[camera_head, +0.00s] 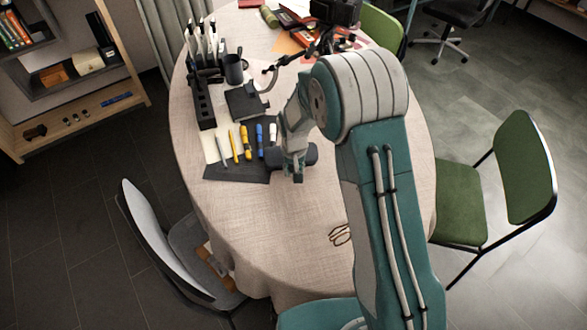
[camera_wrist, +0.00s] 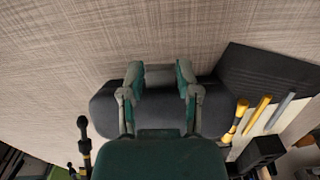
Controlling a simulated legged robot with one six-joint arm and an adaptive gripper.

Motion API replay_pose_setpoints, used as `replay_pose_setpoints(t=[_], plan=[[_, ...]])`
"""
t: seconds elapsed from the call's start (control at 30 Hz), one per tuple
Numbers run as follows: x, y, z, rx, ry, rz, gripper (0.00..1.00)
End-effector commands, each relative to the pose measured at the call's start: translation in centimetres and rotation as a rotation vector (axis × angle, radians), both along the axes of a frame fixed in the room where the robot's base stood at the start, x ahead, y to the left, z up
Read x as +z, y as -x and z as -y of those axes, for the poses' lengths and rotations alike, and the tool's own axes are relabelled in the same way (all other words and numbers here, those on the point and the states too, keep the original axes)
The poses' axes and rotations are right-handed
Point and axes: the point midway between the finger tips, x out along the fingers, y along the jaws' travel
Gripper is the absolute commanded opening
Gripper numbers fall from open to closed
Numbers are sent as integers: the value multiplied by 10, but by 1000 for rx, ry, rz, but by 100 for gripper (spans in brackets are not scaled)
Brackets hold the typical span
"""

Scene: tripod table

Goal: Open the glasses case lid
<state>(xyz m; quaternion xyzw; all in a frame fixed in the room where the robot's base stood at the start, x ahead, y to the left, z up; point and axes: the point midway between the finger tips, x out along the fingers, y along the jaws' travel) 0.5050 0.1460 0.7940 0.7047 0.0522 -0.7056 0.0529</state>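The glasses case (camera_wrist: 106,112) is a dark grey, rounded, elongated box. It lies on the table under my gripper (camera_wrist: 160,72) in the wrist view. The lid looks closed, though my gripper covers the middle of the case. The two fingers are apart, with a grey part of the case showing between their tips; I cannot tell whether they touch it. In the head view the case (camera_head: 310,155) shows as a dark shape beside my gripper (camera_head: 294,172), partly hidden by my arm.
The table (camera_head: 260,225) has free cloth in front of the case. Eyeglasses (camera_head: 340,235) lie there. A dark mat (camera_head: 235,174) with yellow, blue and grey pens is left of the case. A black organizer (camera_head: 204,104), mug (camera_head: 234,68) and tripod (camera_head: 322,45) stand behind.

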Motion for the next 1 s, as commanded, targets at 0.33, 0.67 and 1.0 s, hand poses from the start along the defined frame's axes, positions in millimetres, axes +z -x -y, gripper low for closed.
replay_pose_setpoints(t=[0.33, 0.67, 1.0], plan=[[0, 0, 0, 0, 0, 0, 24], [7, 0, 0, 0, 0, 2, 24], [16, 1, 0, 0, 0, 1, 25]])
